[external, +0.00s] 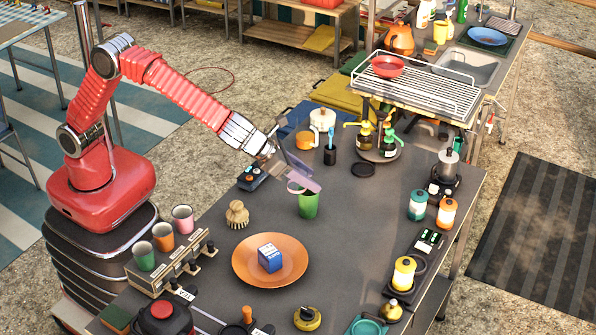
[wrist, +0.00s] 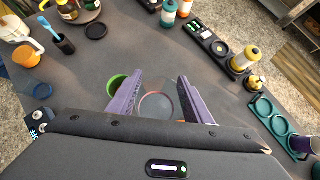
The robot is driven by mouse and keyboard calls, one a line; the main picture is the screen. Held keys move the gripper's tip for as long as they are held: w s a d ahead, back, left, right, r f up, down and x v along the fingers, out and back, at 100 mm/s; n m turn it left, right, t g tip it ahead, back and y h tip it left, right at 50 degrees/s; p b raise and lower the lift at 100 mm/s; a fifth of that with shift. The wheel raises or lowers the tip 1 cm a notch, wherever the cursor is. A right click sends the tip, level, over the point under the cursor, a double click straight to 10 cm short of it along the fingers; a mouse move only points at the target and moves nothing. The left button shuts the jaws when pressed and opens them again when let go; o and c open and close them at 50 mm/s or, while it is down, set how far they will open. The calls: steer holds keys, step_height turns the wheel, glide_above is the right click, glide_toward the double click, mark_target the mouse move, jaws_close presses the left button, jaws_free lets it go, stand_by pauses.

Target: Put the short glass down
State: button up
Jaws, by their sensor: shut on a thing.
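My gripper (external: 300,180) has pale purple fingers and is above the dark counter, near a green cup (external: 308,206). In the wrist view my gripper (wrist: 157,98) has a finger on each side of a clear round glass (wrist: 157,106), seen from above. It is shut on this short glass. In the external view the glass is hard to make out against the fingers and the green cup. The green cup shows just left of the left finger in the wrist view (wrist: 115,84). I cannot tell whether the glass touches the counter.
An orange plate (external: 288,276) with a blue box (external: 270,258) lies in front of the gripper. A brush (external: 237,214) stands to the left. Bottles (external: 417,204) and trays line the right edge. Bare counter (external: 365,225) lies right of the green cup.

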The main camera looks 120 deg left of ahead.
steer(key=a+f+n+g+y, duration=0.1)
steer(key=a+f, duration=0.3)
steer(key=a, duration=0.8)
steer(key=a+f+n+g, duration=0.1)
steer(key=a+f+n, duration=0.2)
steer(key=a, duration=0.9)
steer(key=shift+s+a+f+g+y, duration=0.25)
steer(key=shift+s+f+g+y, duration=0.15)
steer(key=shift+s, duration=0.05)
steer(key=shift+f, duration=3.15)
steer(key=shift+f, duration=1.85)
steer(key=shift+f, duration=0.1)
